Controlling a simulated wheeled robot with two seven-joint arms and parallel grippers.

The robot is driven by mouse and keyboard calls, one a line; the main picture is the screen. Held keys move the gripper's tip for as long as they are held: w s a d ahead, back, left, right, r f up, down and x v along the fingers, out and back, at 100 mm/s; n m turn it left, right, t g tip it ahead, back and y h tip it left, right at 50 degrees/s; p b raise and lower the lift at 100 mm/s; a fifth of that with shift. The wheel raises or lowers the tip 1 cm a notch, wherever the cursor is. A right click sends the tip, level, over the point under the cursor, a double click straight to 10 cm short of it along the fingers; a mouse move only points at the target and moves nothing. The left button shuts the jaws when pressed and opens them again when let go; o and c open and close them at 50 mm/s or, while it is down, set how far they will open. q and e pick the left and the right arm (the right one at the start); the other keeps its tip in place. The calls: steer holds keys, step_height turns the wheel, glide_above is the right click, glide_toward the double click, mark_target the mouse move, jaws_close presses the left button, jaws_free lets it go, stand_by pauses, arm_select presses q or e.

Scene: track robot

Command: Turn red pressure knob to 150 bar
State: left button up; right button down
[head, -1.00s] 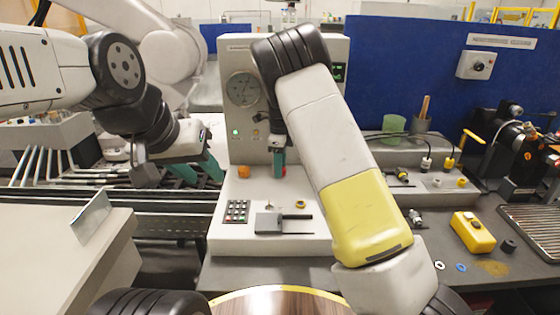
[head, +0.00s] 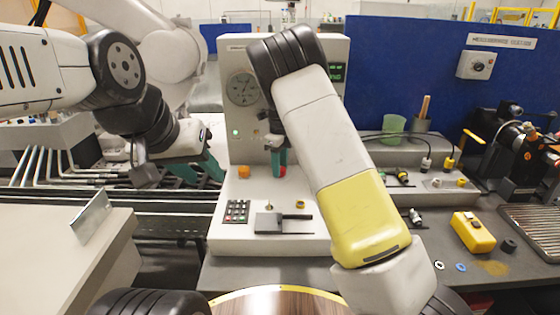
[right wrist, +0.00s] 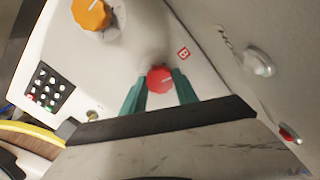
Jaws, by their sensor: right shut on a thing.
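The red pressure knob (right wrist: 159,79) sits on the sloped panel in the right wrist view, its white pointer line toward the right. Beside it is a red-framed label "B". My right gripper (right wrist: 159,92) has its green fingers on both sides of the knob, shut on it. In the head view the knob (head: 283,171) shows only as a red sliver beside my right gripper (head: 280,163). The round gauge (head: 242,88) is on the upright panel; its reading is too small to tell. My left gripper (head: 200,170) hangs left of the panel, fingers apart and empty.
An orange knob (right wrist: 91,13) is left of the red one. A keypad (head: 237,211) and a black-handled lever (head: 285,217) are on the lower panel. A yellow box (head: 473,232) lies on the bench at the right. My right forearm hides part of the console.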

steer(key=c, duration=0.9)
jaws_free()
steer(key=shift+c, duration=0.2)
steer(key=shift+r, duration=0.3)
steer(key=r, duration=0.3)
steer(key=shift+s+a+r, duration=0.1)
steer(key=shift+s+a, duration=0.05)
steer(key=shift+s, duration=0.15)
steer(key=s, duration=1)
steer(key=s+r, duration=0.1)
steer(key=s, duration=0.4)
steer(key=shift+s+r, duration=0.1)
steer(key=shift+s, duration=0.1)
